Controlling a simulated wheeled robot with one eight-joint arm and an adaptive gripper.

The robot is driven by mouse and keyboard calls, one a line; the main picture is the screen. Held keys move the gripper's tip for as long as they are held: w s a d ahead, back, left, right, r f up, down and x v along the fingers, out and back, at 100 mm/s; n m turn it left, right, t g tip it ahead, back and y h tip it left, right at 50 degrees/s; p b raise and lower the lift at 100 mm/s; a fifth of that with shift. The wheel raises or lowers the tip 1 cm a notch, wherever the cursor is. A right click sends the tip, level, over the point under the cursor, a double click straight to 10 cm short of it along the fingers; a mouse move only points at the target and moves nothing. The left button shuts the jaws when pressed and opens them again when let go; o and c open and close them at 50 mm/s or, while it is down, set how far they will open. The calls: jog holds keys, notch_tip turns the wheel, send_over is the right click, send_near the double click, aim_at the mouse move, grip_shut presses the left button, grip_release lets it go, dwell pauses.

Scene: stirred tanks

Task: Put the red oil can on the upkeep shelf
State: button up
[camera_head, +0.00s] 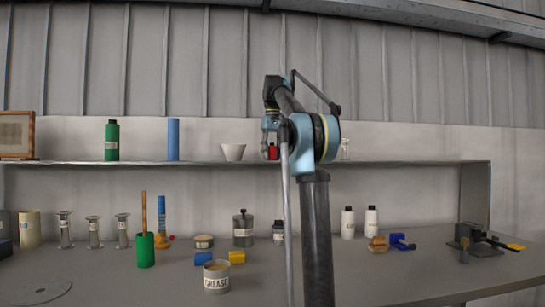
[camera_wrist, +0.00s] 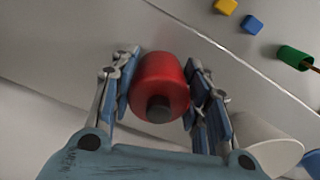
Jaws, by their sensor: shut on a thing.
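The red oil can (camera_wrist: 160,82), with a dark cap, sits between the two fingers of my gripper (camera_wrist: 163,72) in the wrist view, and the fingers are shut on it. In the head view a small part of the red can (camera_head: 273,152) shows just beside my arm at the level of the long grey shelf (camera_head: 80,163). The wrist view shows the shelf surface (camera_wrist: 60,60) beneath the can. I cannot tell whether its base touches the shelf. My arm hides much of the can in the head view.
A white bowl (camera_head: 232,151) stands on the shelf close to my gripper, with a blue cylinder (camera_head: 173,139) and a green bottle (camera_head: 111,140) further left. A white container (camera_head: 345,148) stands to the right. Below, the bench holds a grease tin (camera_head: 216,276) and several other items.

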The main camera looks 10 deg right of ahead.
jog(key=shift+f, duration=0.15)
jog(key=o, duration=1.1)
jog(key=shift+r, duration=3.85)
